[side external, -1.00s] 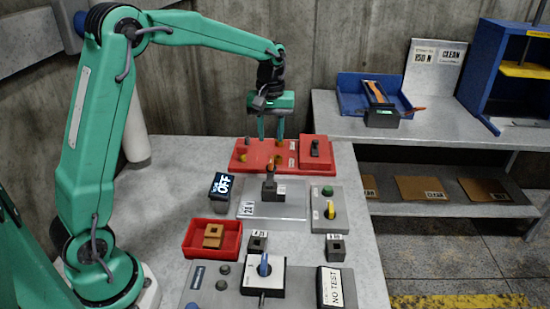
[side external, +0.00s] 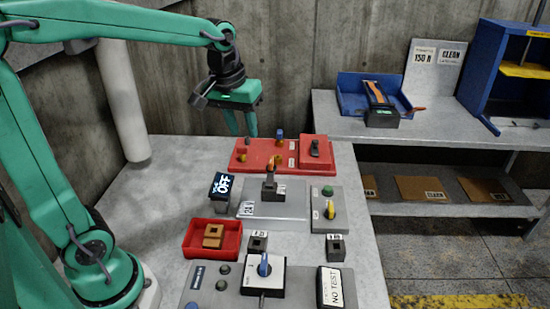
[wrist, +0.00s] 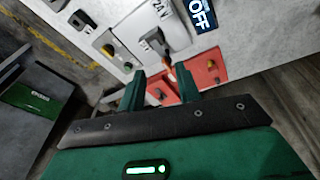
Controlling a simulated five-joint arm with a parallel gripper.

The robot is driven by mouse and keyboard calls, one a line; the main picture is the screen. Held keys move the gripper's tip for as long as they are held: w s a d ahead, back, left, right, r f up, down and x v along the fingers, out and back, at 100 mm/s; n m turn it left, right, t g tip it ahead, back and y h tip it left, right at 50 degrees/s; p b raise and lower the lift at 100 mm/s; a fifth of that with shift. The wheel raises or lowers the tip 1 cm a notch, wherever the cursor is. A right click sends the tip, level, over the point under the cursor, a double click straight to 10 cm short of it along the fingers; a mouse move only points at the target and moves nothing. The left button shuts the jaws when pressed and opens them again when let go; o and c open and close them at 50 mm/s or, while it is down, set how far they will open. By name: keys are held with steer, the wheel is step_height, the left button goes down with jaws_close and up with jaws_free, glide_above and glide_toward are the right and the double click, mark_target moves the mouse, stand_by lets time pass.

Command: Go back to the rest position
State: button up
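My gripper (side external: 241,134) hangs in the air to the left of the red panel's back edge, in front of the concrete wall. Its two green fingers are apart and nothing shows between them. In the wrist view my gripper (wrist: 162,84) also has its fingers spread. The red panel (side external: 238,166) has a blue-topped knob (side external: 280,134) and yellow knobs on it, and it shows beyond the fingertips in the wrist view (wrist: 204,72).
A display reading OFF (side external: 222,184), a lever plate (side external: 290,211), a red tray (side external: 188,250) with a brown block and a grey panel (side external: 222,296) stand on the table. A side bench (side external: 330,115) is at right. The left tabletop is largely clear.

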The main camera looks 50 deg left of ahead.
steer(key=s+d+m+t, duration=0.1)
steer(key=s+m, duration=0.1)
steer(key=s, duration=0.5)
steer(key=s+d+f+m+t, duration=0.1)
steer(key=s+m+t, duration=0.1)
steer(key=s, duration=0.4)
steer(key=shift+s+d+f+m, duration=0.15)
steer(key=shift+s+d+m, duration=0.25)
steer(key=shift+m, duration=0.1)
